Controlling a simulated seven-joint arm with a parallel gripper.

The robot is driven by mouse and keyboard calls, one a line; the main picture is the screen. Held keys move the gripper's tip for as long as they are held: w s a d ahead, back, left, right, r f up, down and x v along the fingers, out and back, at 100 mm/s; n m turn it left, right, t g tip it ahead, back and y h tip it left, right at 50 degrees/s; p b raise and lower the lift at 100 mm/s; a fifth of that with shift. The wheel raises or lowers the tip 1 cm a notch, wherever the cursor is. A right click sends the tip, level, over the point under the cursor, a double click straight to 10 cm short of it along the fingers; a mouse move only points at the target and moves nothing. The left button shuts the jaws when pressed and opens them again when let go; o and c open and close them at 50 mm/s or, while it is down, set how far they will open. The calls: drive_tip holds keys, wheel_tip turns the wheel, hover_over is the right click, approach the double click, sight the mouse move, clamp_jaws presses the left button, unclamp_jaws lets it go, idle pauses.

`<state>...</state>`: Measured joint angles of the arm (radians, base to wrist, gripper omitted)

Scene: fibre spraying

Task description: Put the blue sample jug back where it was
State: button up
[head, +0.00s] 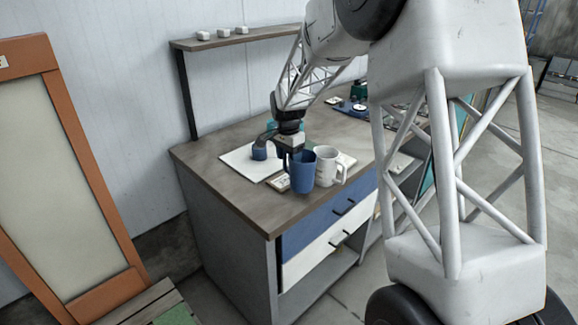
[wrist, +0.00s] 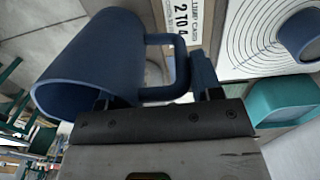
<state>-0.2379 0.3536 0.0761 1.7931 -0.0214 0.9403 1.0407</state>
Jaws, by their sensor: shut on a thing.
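The blue sample jug (head: 303,173) is upright at the front of the desk, just left of a white mug. Whether its base touches the desktop or hangs slightly above it, I cannot tell. My gripper (head: 291,149) comes down from behind and is shut on the jug's handle side. In the wrist view, the jug (wrist: 92,62) fills the left, its open rim towards the lower left. The handle runs to the right, into my gripper (wrist: 160,92). The jug's inside looks dark.
The white mug (head: 327,167) stands close on the jug's right. A white mat (head: 238,160) with printed rings bears a smaller blue cup (head: 259,151). A teal container (wrist: 285,98) is beside the mat. A printed card (wrist: 180,14) lies near the jug. The desk's front left is clear.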

drive_tip(key=shift+f, duration=1.7)
drive_tip(key=shift+f, duration=0.1)
drive_tip(key=o, duration=1.4)
drive_tip(key=shift+o, duration=0.2)
wheel_tip(320, 180, up, 12)
drive_tip(key=shift+a+r, duration=0.1)
drive_tip(key=shift+a, duration=0.05)
